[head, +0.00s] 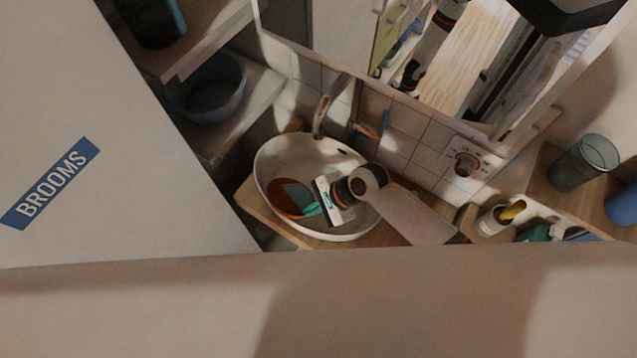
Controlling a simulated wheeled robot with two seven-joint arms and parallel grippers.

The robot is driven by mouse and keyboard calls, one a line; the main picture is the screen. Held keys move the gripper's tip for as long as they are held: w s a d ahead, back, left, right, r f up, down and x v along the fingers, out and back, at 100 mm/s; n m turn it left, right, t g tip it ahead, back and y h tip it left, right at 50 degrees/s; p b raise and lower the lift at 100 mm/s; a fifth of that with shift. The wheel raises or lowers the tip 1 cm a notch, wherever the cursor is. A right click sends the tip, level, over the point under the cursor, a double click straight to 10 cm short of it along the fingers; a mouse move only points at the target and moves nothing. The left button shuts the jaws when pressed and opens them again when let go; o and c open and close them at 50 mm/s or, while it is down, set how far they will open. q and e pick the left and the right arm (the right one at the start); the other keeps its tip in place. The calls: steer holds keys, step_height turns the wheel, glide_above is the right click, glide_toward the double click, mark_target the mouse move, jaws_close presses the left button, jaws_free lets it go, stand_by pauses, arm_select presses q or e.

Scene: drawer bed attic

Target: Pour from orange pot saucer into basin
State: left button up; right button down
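The white round basin (357,228) sits on a wooden counter under a tap. The orange pot saucer (283,199) is inside the basin's outline, toward its left side, and looks tilted. My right gripper (311,209) comes in from the right over the basin. Its teal fingertips meet the saucer's right edge and appear shut on it. The view does not show clearly whether the saucer touches the basin or what it holds. My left gripper is not in view.
A tap (321,118) rises behind the basin, below a mirror. A blue-grey bowl (212,88) stands on a shelf at left. A cup with a yellow item (494,222) and a dark glass (582,162) stand right. A "BROOMS" panel (120,110) fills the left.

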steer(key=shift+w+d+f+y, duration=0.2)
steer(key=shift+w+d+y, duration=0.2)
steer(key=shift+d, duration=0.1)
steer(key=shift+w+d+g+b, duration=0.1)
steer(key=shift+g+b, duration=0.3)
steer(key=shift+b, duration=0.2)
steer(key=shift+w+d+y+b, duration=0.1)
steer(key=shift+d+y+b, duration=0.05)
steer(key=shift+y+b, duration=0.3)
steer(key=shift+w+d+r+m+b, duration=0.1)
steer(key=shift+m+b, duration=0.2)
steer(key=shift+b, duration=0.1)
steer(key=shift+d+g+b, duration=0.1)
steer(key=shift+g+b, duration=0.2)
steer(key=shift+b, duration=0.05)
steer(key=shift+w+d+r+g+y+b, duration=0.2)
steer(key=shift+y+b, duration=0.3)
steer(key=shift+b, duration=0.6)
steer(key=shift+w+d+r+g+y+b, duration=0.15)
steer(key=shift+y+b, duration=0.3)
steer(key=shift+b, duration=0.6)
